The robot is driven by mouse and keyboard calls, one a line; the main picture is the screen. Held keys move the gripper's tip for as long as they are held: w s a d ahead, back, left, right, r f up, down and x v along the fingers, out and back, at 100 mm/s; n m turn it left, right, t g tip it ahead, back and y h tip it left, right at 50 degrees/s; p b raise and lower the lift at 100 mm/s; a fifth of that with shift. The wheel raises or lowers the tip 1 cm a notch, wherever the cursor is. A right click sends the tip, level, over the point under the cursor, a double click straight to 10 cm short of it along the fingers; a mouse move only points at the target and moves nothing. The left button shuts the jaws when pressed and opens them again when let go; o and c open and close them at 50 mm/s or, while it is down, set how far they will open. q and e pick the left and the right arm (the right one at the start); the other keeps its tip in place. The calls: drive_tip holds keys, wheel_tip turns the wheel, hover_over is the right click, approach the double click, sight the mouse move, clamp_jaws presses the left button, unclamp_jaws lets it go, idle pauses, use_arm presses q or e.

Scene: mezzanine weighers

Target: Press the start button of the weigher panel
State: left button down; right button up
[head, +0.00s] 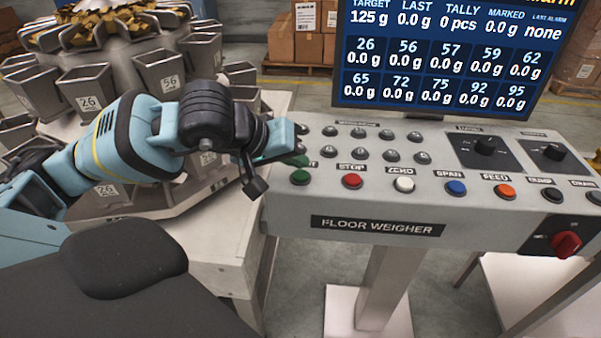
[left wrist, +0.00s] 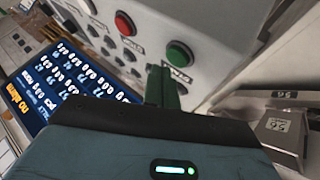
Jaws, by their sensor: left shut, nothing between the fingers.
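The weigher panel (head: 290,214) is a grey sloped console marked FLOOR WEIGHER. Its green start button (head: 300,177) is at the left end of the front row, its label partly hidden by my gripper. My left gripper (head: 299,157) is shut and empty, its tip just behind the green button in the head view. In the left wrist view the green button (left wrist: 180,54) stands just beyond the green fingers (left wrist: 162,86); they look apart from it. The red stop button (head: 352,181) is to its right. My right gripper is in neither view.
White (head: 404,184), blue (head: 456,187) and orange (head: 505,191) buttons continue the row. Small metal buttons and two dark knobs sit behind. A screen (head: 436,60) rises at the back. Metal weigher buckets (head: 165,75) stand left.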

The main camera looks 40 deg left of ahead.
sight(296, 177)
use_arm(q)
drive_tip(key=shift+f, duration=0.1)
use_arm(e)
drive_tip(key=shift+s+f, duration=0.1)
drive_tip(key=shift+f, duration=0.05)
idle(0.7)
use_arm(q)
drive_tip(key=shift+f+b, duration=0.35)
drive_tip(key=shift+b, duration=0.15)
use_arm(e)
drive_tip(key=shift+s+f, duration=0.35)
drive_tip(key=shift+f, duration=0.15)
use_arm(q)
drive_tip(key=shift+f+b, duration=0.4)
drive_tip(key=shift+f, duration=0.05)
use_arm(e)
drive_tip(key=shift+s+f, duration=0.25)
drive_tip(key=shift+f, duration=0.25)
use_arm(q)
drive_tip(key=shift+r, duration=0.1)
drive_tip(key=shift+r+p, duration=0.4)
drive_tip(key=shift+r, duration=0.35)
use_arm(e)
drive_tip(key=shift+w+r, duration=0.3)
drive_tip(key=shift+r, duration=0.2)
